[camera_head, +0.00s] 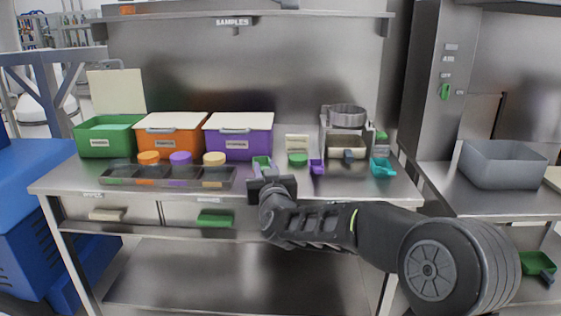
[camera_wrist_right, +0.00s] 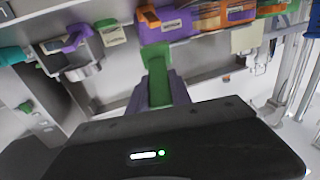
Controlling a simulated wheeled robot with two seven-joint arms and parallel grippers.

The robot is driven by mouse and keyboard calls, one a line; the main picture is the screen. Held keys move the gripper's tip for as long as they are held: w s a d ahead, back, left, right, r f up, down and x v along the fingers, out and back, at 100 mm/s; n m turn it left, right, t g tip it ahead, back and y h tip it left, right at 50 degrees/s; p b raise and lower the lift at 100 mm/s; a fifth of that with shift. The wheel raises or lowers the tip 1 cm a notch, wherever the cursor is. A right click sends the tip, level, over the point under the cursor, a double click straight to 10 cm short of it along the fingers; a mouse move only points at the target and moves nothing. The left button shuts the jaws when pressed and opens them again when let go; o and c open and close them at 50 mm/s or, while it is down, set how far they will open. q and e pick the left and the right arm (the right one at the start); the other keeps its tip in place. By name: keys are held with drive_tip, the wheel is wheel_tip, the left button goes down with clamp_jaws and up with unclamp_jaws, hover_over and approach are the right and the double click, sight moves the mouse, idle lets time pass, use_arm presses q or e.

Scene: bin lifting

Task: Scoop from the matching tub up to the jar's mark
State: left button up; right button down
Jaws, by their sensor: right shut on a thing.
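My right gripper (camera_head: 266,177) is shut on a green scoop (camera_head: 262,162), held above the front middle of the table. The scoop's green handle (camera_wrist_right: 157,80) shows between the fingers in the right wrist view. The green tub (camera_head: 108,149) at the left stands open, its pale lid (camera_head: 116,91) raised behind it. The orange tub (camera_head: 168,146) and purple tub (camera_head: 238,147) have pale lids on. My left gripper is not in view.
A stand (camera_head: 348,153) holds a grey pot (camera_head: 347,115). A grey bin (camera_head: 502,164) sits on the right side table. A shelf (camera_head: 250,14) overhangs behind.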

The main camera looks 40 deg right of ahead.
drive_tip(key=s+a+f+n+y+p, duration=0.1)
drive_tip(key=a+f+y+p, duration=0.1)
drive_tip(key=a, duration=0.5)
drive_tip(key=s+a+f+n+t+y+p, duration=0.1)
drive_tip(key=a+f+n+y+p, duration=0.1)
drive_tip(key=a+f+p, duration=0.3)
drive_tip(key=s+a+f+n+y+p, duration=0.1)
drive_tip(key=a+p, duration=0.4)
drive_tip(key=a, duration=0.5)
wheel_tip(320, 180, down, 3)
drive_tip(key=shift+s+a+r+n+t+y, duration=0.15)
drive_tip(key=shift+s+a+n+t+y, duration=0.35)
drive_tip(key=shift+y, duration=0.7)
drive_tip(key=shift+s+d, duration=0.1)
drive_tip(key=shift+d, duration=0.15)
